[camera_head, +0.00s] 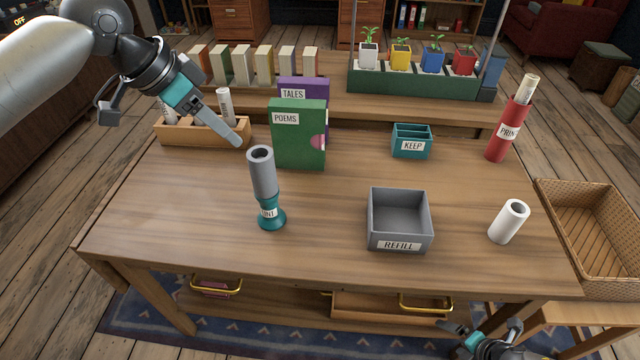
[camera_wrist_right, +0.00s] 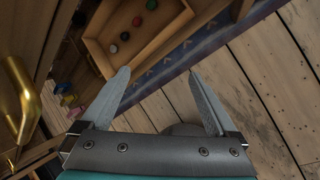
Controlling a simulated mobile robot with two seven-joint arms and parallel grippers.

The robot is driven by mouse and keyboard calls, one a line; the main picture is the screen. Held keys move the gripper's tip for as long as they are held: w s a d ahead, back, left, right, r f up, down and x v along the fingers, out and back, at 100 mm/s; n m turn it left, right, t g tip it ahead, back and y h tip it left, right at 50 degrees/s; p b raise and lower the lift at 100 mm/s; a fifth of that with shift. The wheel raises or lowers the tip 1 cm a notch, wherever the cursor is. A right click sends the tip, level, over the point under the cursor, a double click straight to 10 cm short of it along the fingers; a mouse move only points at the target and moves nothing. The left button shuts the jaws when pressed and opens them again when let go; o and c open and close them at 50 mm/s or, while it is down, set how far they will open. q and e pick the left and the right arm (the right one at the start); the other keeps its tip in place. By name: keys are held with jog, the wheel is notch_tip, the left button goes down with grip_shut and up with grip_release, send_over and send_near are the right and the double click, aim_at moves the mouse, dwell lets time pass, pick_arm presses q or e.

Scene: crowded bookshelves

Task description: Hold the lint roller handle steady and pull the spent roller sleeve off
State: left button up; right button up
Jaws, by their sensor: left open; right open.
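The lint roller stands upright on the table, with a teal handle (camera_head: 270,216) labelled LINT at the bottom and a grey sleeve (camera_head: 262,174) on top. A white roll (camera_head: 507,224) stands at the table's right side. My left gripper (camera_head: 238,138) is above the back left of the table, near the wooden rack, empty and apart from the lint roller. My right gripper (camera_head: 490,340) is low at the front right, below the table's front edge. In the right wrist view its fingers (camera_wrist_right: 160,105) are spread with nothing between them.
A grey REFILL tray (camera_head: 399,246) stands empty at the front middle. The green POEMS book (camera_head: 298,150) stands behind the roller. A teal KEEP box (camera_head: 411,142), a red PRINT tube (camera_head: 505,145) and a wooden rack (camera_head: 178,133) stand further back. A wicker basket (camera_head: 575,197) is off the right edge.

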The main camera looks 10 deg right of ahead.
jog(key=s+d+r+n+g+y, duration=0.1)
jog(key=s+d+r+n+g, duration=0.25)
jog(key=s+d+n, duration=0.45)
jog(key=w+a+r+n+y, duration=0.2)
jog(key=w+a+y, duration=0.1)
jog(key=a, duration=0.6)
jog(key=w+a+r+n+y, duration=0.1)
jog(key=w+a+n+y, duration=0.2)
jog(key=a, duration=0.5)
jog(key=w+a+r+n+y, duration=0.2)
jog(key=w+a, duration=0.2)
jog(key=a, duration=0.5)
jog(key=w+a+r+m+t+y, duration=0.2)
jog(key=w+a+r+y, duration=0.25)
jog(key=a+r, duration=0.65)
jog(key=w+a+r+m+t+y, duration=0.25)
jog(key=w+a+r, duration=0.35)
jog(key=a+r, duration=0.55)
jog(key=m+t+h, duration=0.4)
jog(key=m+h, duration=0.4)
jog(key=m, duration=1.9)
send_near(256, 173)
jog(key=shift+n, duration=0.25)
jog(key=x, duration=0.5)
jog(key=d+f+x, duration=0.1)
jog(key=x, duration=0.3)
jog(key=d+f+x, duration=0.1)
jog(key=x, duration=0.4)
jog(key=shift+w+f, duration=0.25)
jog(key=shift+w, duration=0.35)
